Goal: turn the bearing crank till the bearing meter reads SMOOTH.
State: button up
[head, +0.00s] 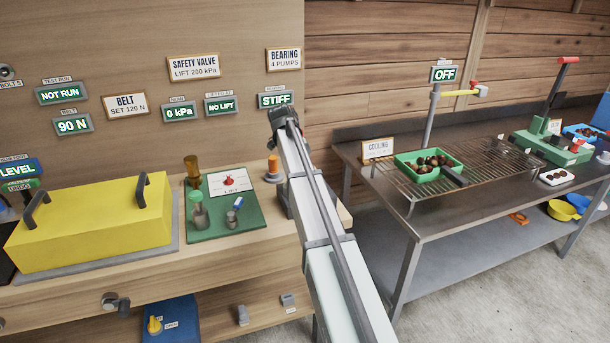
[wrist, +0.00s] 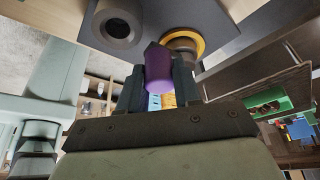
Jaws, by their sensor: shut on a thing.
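The bearing meter (head: 275,99) reads STIFF, below the sign "BEARING 4 PUMPS" (head: 284,60). My gripper (wrist: 158,82) is shut on a purple grip (wrist: 158,70), which looks to be the handle of the bearing crank. The grip stands between both fingers in the wrist view. The rest of the crank cannot be made out there. In the head view my arm reaches to the bench's right end, below the meter, and hides the fingertips and the crank.
A grey hollow cylinder (wrist: 117,22) and a yellow-ringed round part (wrist: 186,44) sit close to my fingers. An orange-topped post (head: 273,168) stands left of my arm. Further left are a green board (head: 250,222) and a yellow cover (head: 90,225). A metal table (head: 420,218) stands right.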

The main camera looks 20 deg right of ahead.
dwell(0.4)
jog(key=o, duration=1)
jog(key=shift+o, duration=0.2)
jog(key=shift+w+a+r, duration=0.1)
jog(key=shift+w+r, duration=0.1)
jog(key=shift+r, duration=0.3)
jog(key=w+a, duration=0.7)
jog(key=a, duration=0.2)
jog(key=shift+w, duration=0.4)
